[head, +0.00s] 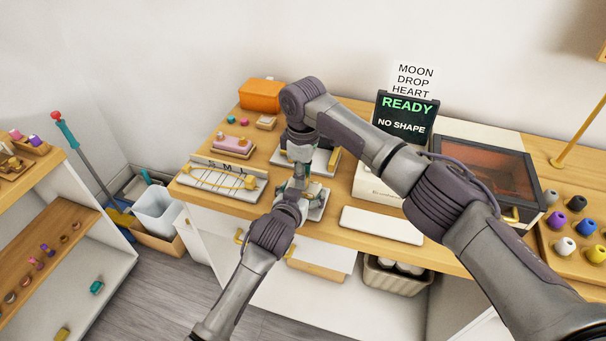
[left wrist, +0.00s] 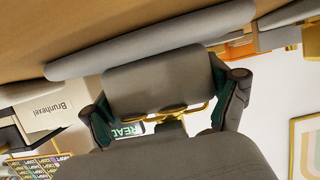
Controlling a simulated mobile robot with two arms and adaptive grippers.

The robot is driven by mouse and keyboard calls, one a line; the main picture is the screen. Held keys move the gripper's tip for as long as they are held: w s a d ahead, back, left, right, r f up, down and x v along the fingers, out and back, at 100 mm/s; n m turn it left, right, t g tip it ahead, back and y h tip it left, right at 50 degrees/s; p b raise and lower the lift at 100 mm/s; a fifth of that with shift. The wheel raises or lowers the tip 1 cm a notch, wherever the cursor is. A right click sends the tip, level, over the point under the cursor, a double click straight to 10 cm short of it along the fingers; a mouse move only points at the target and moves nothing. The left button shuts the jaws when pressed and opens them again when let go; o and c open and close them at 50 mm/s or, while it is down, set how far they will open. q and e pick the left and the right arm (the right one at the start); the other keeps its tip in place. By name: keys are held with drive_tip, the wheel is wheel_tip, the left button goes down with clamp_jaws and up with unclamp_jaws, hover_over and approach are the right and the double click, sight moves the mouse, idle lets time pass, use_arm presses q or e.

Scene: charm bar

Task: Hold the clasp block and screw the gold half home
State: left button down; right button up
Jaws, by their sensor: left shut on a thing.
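My left gripper (head: 298,188) reaches in from the front, over a small pale tray (head: 317,205) at the counter's front edge. In the left wrist view its two teal-padded fingers (left wrist: 166,110) stand at either side of a dark grey block-like shape (left wrist: 155,72), which I take for the clasp block. Gold bits (left wrist: 195,107) show beside it. My right gripper (head: 301,158) hangs straight down just above the left one, close to it. Its fingertips are hidden, so I cannot tell their opening. The gold half cannot be made out clearly.
A bracelet board (head: 205,182) with a gold chain lies to the left, with a pink piece (head: 232,145) behind. A blank white pad (head: 380,226) and a lidded machine (head: 485,175) are to the right. A sign (head: 405,115) reads READY, NO SHAPE.

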drive_tip(key=o, duration=0.5)
wheel_tip(320, 180, up, 12)
idle(0.4)
use_arm(q)
unclamp_jaws()
